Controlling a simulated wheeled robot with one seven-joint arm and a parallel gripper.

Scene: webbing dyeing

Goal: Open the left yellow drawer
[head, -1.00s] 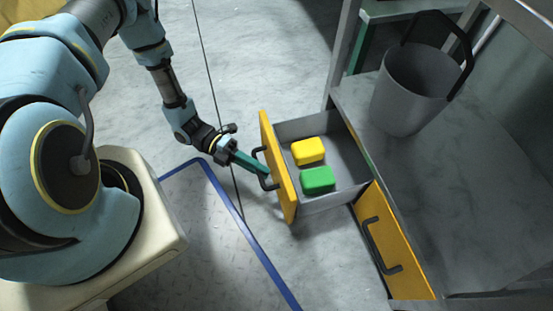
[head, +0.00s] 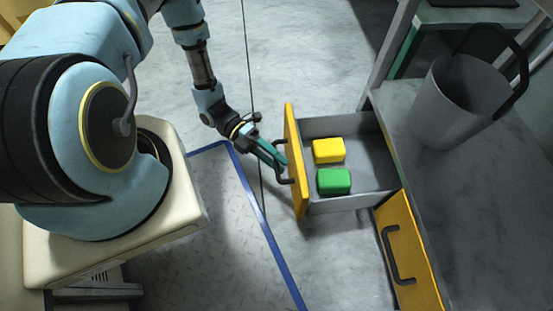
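The left yellow drawer (head: 295,165) stands pulled well out of the cabinet, its grey inside showing. A yellow block (head: 328,150) and a green block (head: 334,181) lie in it. Its dark handle (head: 284,181) is on the outer face of the yellow front.
The right yellow drawer (head: 418,248) is shut, with its own dark handle (head: 391,258). A grey bucket (head: 455,100) with a black handle stands on the grey cabinet top (head: 480,210). A blue line (head: 256,205) marks the floor left of the drawer. The floor beyond is clear.

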